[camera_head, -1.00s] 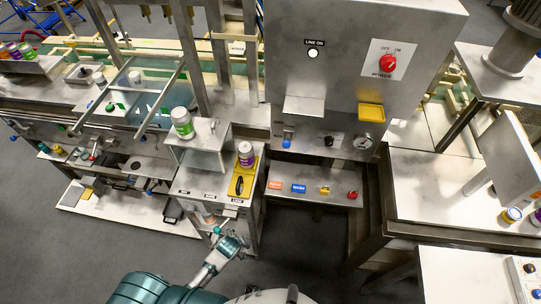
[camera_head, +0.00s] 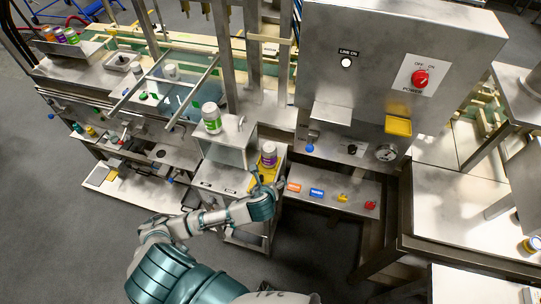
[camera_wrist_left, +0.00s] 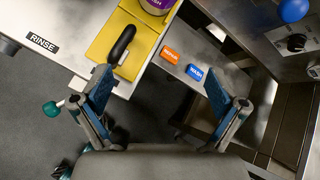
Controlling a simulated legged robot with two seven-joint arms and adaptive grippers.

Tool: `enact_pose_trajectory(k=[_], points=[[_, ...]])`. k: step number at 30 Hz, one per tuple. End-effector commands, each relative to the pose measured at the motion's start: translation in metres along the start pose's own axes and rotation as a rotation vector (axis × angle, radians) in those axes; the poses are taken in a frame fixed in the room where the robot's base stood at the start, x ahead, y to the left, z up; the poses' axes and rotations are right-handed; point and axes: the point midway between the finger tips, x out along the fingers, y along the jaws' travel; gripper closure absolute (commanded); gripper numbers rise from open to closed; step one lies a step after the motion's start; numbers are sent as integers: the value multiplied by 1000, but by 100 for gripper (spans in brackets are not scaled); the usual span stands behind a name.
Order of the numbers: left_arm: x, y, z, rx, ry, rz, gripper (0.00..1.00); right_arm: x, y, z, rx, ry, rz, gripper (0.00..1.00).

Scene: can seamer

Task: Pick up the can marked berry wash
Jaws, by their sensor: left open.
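A can with a purple label and pale lid (camera_head: 268,155) stands upright on a yellow plate at the end of a metal stand. In the left wrist view the purple can (camera_wrist_left: 157,4) is cut off by the top edge, and only part of its lettering shows. A green-labelled can (camera_head: 212,118) stands on a raised metal shelf to its left. My left gripper (camera_head: 268,182) is just in front of the purple can, apart from it. In the left wrist view the left gripper (camera_wrist_left: 158,78) has its fingers wide apart with nothing between them. My right gripper is out of view.
The yellow plate (camera_wrist_left: 108,30) carries a black handle beside a "RINSE" label (camera_wrist_left: 42,43). An orange button (camera_wrist_left: 170,53) and a blue button (camera_wrist_left: 195,72) sit on a panel to the right. The control cabinet (camera_head: 375,45) rises behind it.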

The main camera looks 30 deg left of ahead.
Motion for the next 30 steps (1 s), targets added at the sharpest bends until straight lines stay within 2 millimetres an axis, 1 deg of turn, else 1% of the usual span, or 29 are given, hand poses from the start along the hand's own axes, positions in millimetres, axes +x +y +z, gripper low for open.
enact_pose_trajectory(k=[1, 3, 6, 8, 11, 18, 21, 24, 30], points=[[-6, -4, 20, 119, -48, -5, 3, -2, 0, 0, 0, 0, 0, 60], [-12, -6, 38, 266, -95, 2, 3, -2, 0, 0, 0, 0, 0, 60], [-16, -7, 53, 387, -132, 16, 3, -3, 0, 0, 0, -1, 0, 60], [-13, -7, 56, 417, -141, 20, 3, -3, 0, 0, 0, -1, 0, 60], [2, -6, 59, 425, -141, 23, 3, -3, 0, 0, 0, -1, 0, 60], [58, -7, 66, 421, -139, 22, 3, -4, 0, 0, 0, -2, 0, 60], [79, -7, 70, 420, -140, 22, 3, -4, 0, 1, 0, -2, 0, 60], [94, -7, 71, 420, -140, 21, 3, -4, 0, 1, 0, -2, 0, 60], [108, -7, 74, 420, -140, 20, 3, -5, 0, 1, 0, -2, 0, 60]])
